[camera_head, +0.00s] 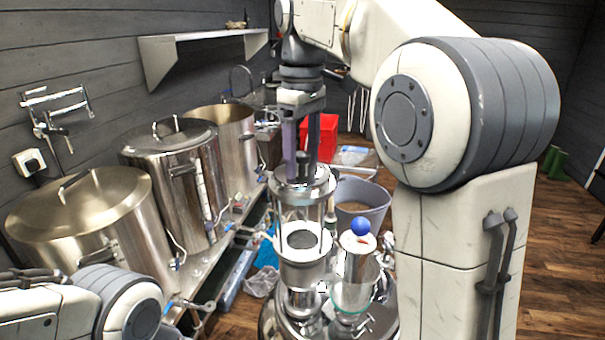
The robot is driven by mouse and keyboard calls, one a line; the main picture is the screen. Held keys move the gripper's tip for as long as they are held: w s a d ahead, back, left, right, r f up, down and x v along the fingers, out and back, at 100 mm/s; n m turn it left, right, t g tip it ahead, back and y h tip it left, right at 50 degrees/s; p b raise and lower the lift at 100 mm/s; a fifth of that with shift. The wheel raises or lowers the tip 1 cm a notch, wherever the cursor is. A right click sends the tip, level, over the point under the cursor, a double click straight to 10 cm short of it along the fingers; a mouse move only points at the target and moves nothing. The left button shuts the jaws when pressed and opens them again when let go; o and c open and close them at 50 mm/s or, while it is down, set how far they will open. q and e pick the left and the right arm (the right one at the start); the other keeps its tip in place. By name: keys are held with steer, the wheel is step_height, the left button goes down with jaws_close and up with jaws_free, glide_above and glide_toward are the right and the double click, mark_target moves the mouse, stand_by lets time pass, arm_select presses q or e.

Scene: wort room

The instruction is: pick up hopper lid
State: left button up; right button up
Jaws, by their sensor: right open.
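The hopper lid (318,184) looks like a round, shiny metal disc. It sits level on top of a clear, upright hopper (300,227) with metal rods around it. My right gripper (298,165) points straight down just above the lid, its fingers open on either side of what looks like a small grey knob at the lid's middle. I cannot tell whether the fingers touch the knob. Of my left arm only a link shows at the bottom left; its gripper is out of view.
A blue ball (360,225) on a metal part stands close to the hopper's right. Large steel kettles (170,150) line the left wall, under a shelf (195,38). A grey bucket (375,195) and a red container (328,135) are behind.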

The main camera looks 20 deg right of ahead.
jaws_close()
steer(key=shift+r, duration=0.1)
